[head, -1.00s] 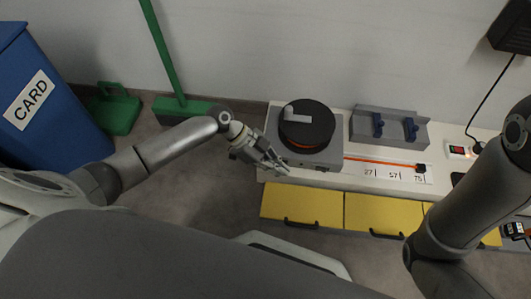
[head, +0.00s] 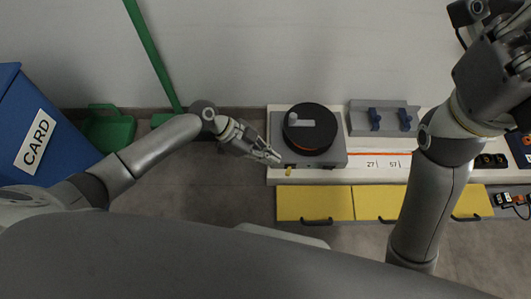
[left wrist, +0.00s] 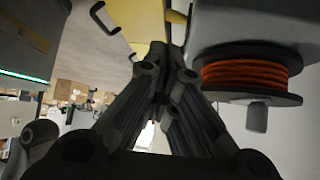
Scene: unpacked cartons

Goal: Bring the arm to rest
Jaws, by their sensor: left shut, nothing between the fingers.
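My left arm reaches in from the left in the head view. Its gripper (head: 275,158) is shut and empty, with its tips by the left edge of the grey reel stand (head: 335,158). In the left wrist view the same shut gripper (left wrist: 158,55) has the cord reel (left wrist: 245,75), wound with orange cord, to its right. My right arm rises at the right of the head view, its dark wrist end (head: 490,80) close to the camera. Whether the right gripper's fingers are open or shut cannot be made out.
The black reel (head: 309,128) sits on the stand on a white bench (head: 365,176). A grey rack with blue clamps (head: 383,118) is beside it. Yellow drawers (head: 316,203) are below. A blue CARD bin (head: 35,125), green dustpan (head: 108,130) and green broom handle (head: 155,60) are left.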

